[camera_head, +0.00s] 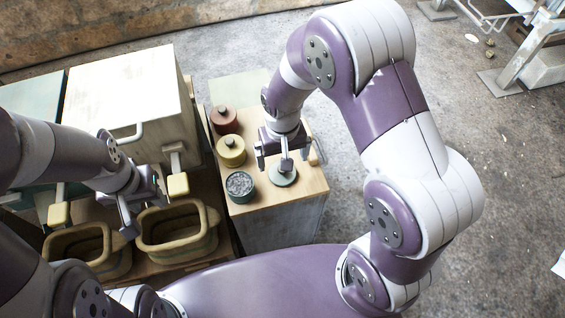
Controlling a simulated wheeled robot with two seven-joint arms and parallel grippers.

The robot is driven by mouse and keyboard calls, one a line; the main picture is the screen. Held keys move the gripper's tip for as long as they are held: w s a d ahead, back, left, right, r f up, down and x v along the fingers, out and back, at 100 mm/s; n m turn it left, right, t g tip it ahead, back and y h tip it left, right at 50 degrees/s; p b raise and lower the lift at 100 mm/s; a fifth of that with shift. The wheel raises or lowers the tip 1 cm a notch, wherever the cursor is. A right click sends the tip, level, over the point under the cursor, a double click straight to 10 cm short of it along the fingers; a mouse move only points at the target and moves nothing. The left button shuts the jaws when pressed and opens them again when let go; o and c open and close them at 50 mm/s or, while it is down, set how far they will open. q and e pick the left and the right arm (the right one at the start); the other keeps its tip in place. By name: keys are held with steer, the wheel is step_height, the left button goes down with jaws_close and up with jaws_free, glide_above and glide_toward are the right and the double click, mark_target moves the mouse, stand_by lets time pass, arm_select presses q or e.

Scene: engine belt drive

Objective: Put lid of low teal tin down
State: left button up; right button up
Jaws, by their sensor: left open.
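The low teal tin (240,187) stands uncovered at the front left of the wooden-topped stand, with grey, grainy contents showing. Its round grey-green lid (283,174) is to the right of the tin, at the wooden top and apart from the tin. My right gripper (285,160) is directly above the lid, pointing down, and partly hides it. Whether its fingers are closed on the lid's knob is not clear. My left gripper (134,214) is open and empty, above and between the two olive bins.
A red lidded tin (224,119) and a yellow lidded tin (231,151) stand behind the teal tin. Two olive bins (178,231) (87,251) sit at the lower left. A large white box (130,95) stands behind them. Bare wood lies around the lid.

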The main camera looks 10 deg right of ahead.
step_height(320, 180, up, 7)
steer(key=p, duration=0.1)
steer(key=s+d+r+t, duration=0.1)
steer(key=s+d+r, duration=0.2)
steer(key=s+d, duration=0.4)
steer(key=shift+s+d, duration=0.15)
steer(key=shift+s, duration=0.55)
